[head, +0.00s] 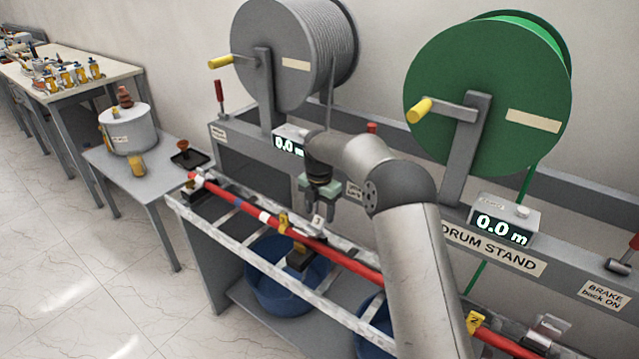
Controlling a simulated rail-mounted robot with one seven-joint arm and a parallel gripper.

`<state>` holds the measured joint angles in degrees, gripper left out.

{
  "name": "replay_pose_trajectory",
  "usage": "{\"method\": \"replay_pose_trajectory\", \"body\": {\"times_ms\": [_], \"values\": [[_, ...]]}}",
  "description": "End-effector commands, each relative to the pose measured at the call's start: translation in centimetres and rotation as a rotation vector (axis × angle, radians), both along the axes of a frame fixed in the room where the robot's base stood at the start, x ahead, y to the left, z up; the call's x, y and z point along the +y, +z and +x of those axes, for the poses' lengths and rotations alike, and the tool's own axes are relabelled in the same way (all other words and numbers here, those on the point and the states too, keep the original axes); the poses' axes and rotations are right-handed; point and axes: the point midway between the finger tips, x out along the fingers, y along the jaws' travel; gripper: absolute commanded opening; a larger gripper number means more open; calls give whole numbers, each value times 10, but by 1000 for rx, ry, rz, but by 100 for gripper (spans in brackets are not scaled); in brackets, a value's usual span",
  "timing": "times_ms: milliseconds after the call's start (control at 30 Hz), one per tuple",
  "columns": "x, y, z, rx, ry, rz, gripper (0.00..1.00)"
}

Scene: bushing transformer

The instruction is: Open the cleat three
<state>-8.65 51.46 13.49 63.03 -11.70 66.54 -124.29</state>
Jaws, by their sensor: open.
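A red cable (362,268) runs along a pale rail rack (255,269). A yellow tag (283,222) hangs at the cable near the rack's middle; its number is too small to read. A small cleat-like fitting (318,222) sits on the cable just right of this tag, partly hidden, and I cannot tell whether it is open. My gripper (334,206) points down just above the cable beside this fitting. Its fingers are apart and I see nothing between them. A second tag, reading 2 (475,322), and a grey metal cleat (546,330) are at lower right.
A grey drum (285,65) and a green drum (490,95) stand behind, above displays reading 0.0 m (503,231). A blue tub (275,300) is under the rack. A side table (150,190) with a grey pot (128,130) stands left. The left floor is clear.

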Motion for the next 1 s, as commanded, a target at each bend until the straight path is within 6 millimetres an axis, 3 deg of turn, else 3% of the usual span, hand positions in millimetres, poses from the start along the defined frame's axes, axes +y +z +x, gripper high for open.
{"method": "replay_pose_trajectory", "body": {"times_ms": [400,600,800,1000], "values": [[0,102,0,-5,0,2,55],[0,138,0,-2,0,1,55],[0,152,-1,0,0,0,55],[0,154,-1,0,0,0,55]]}}
